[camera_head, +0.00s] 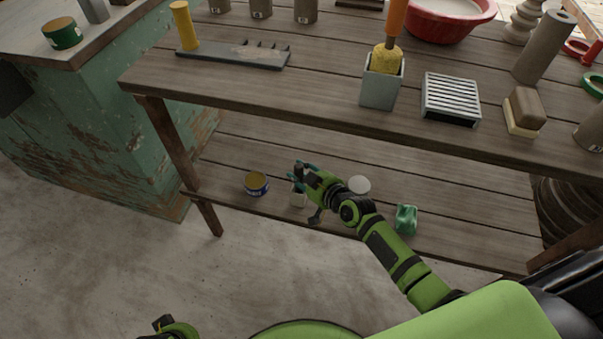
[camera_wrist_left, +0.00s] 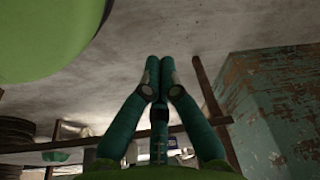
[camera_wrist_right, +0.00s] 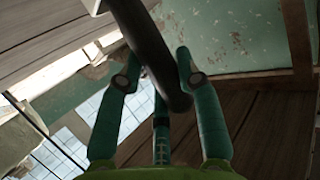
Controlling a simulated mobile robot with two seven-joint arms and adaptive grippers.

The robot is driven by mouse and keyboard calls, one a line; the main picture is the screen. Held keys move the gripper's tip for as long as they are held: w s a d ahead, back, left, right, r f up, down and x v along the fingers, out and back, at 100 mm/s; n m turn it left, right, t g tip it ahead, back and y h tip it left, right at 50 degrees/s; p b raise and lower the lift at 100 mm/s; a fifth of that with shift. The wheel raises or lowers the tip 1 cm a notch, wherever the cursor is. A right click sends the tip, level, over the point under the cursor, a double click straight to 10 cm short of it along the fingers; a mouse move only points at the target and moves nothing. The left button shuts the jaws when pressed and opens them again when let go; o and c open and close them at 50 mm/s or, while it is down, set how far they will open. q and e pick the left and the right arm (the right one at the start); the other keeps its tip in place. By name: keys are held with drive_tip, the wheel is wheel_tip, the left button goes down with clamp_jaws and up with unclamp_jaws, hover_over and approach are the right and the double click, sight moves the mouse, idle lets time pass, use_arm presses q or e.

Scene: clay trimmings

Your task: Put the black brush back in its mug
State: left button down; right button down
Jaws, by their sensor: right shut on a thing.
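My right gripper (camera_head: 299,174) reaches over the lower shelf. It is shut on the black brush, whose dark handle (camera_wrist_right: 150,50) passes between the fingers in the right wrist view. A pale part shows at the handle's far end there. In the head view a small pale block-like shape (camera_head: 299,200) sits just below the fingers; I cannot tell whether it is the brush's lower end or a separate thing. Several grey mugs with labels, one of them here (camera_head: 262,8), stand at the bench's back edge; which is the brush's mug I cannot tell. My left gripper (camera_wrist_left: 160,62) is empty, fingertips together.
The upper bench top (camera_head: 330,92) overhangs the shelf.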

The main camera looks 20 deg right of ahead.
use_arm(q)
drive_tip(key=shift+r, duration=0.1)
use_arm(e)
drive_tip(key=c, duration=0.9)
unclamp_jaws()
drive_tip(key=shift+o, duration=0.2)
drive_tip(key=shift+s, duration=0.25)
drive_tip(key=p+v, duration=0.4)
drive_tip(key=v, duration=0.8)
use_arm(q)
drive_tip(key=s+f, duration=0.3)
drive_tip(key=f, duration=0.4)
drive_tip(key=shift+a+f+b, duration=0.2)
drive_tip(key=shift+f+b, duration=0.1)
drive_tip(key=shift+f, duration=0.1)
use_arm(e)
drive_tip(key=s+a+f+m+g+h, duration=0.1)
drive_tip(key=s+f+g+h, duration=0.3)
drive_tip(key=s+f+g, duration=0.6)
drive_tip(key=s+f, duration=1.1)
drive_tip(key=f, duration=0.1)
drive_tip(key=shift+s+f+m+g, duration=0.15)
drive_tip(key=shift+f+m+g, duration=0.15)
drive_tip(key=shift+f, duration=0.05)
